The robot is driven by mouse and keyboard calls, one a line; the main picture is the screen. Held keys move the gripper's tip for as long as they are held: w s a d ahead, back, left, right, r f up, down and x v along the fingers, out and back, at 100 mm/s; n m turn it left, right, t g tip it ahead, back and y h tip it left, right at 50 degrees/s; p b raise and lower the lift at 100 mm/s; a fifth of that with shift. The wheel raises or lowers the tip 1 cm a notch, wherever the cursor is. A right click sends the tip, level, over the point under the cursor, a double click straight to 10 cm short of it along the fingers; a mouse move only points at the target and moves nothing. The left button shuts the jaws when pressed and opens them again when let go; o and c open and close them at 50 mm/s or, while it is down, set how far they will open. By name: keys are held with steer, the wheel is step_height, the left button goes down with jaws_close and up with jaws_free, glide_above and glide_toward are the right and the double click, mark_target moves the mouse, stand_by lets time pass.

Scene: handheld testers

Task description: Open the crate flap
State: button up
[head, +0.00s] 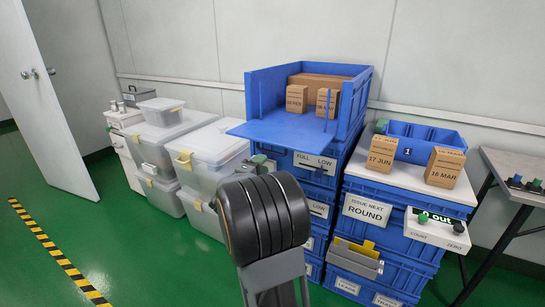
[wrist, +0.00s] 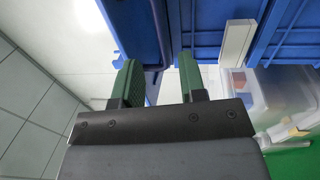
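The top blue crate (head: 362,95) stands on the stack of blue crates with its front flap (head: 285,127) folded down, sticking out roughly level toward me. My gripper is mostly hidden behind my dark arm in the head view; a green fingertip (head: 259,160) shows just below the flap's front edge. In the wrist view my gripper (wrist: 157,72) has its two green fingers apart. A blue edge, seemingly the flap (wrist: 135,28), shows in the gap between them; I cannot tell whether they touch it. Nothing appears gripped.
Brown boxes (head: 297,97) stand inside the crate. Clear bins (head: 210,150) stand left of the stack. At right are more blue crates, a worktop (head: 395,172) with boxes and a blue tray (head: 425,141), and a side table (head: 515,165). Green floor at left is free.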

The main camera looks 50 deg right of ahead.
mark_target(273, 152)
steer(key=b+x, duration=0.1)
steer(key=x, duration=0.7)
steer(key=shift+b, duration=0.3)
jaws_close()
